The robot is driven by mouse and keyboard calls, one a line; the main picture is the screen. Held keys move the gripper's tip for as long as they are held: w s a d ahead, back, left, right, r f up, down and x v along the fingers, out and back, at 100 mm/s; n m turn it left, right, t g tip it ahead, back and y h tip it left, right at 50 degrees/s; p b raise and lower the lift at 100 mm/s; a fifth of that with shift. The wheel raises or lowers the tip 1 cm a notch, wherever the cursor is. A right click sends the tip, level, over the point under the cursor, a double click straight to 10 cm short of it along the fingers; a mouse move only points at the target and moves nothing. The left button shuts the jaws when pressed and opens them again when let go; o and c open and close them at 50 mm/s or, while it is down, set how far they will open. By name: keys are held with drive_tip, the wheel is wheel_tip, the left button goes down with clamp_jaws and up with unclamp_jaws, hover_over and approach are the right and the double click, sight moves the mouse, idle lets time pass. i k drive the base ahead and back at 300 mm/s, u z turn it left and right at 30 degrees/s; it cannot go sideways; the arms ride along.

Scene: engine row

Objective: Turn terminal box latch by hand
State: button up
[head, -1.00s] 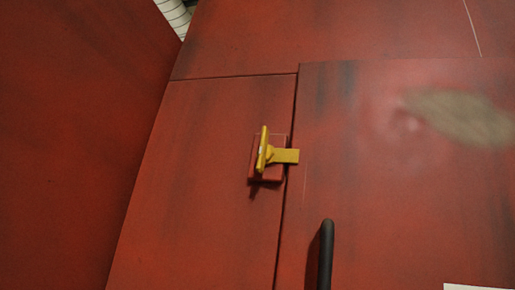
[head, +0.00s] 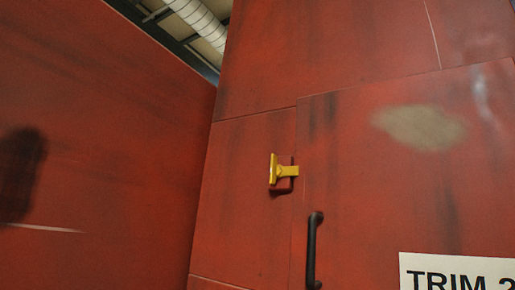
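The latch (head: 284,171) is a small yellow piece with an upright grip plate on the left and a flat tongue pointing right. It sits on a red block (head: 283,186) fixed to the red cabinet, left of the door seam. The tongue's tip reaches to about the seam; whether it overlaps the door cannot be told. The red door (head: 380,215) looks shut and has a black bar handle (head: 313,250) below and right of the latch. My gripper is not in view, and nothing touches the latch.
A red wall (head: 100,130) rises close on the left, with a dark blurred shadow on it. A white sign (head: 455,272) reading "TRIM 2" is at the lower right. A pale worn patch (head: 420,127) marks the door. A white duct (head: 200,18) runs overhead.

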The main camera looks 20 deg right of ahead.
sight(277, 172)
drive_tip(key=z, duration=0.15)
drive_tip(key=i, duration=0.9)
drive_tip(key=u, duration=0.1)
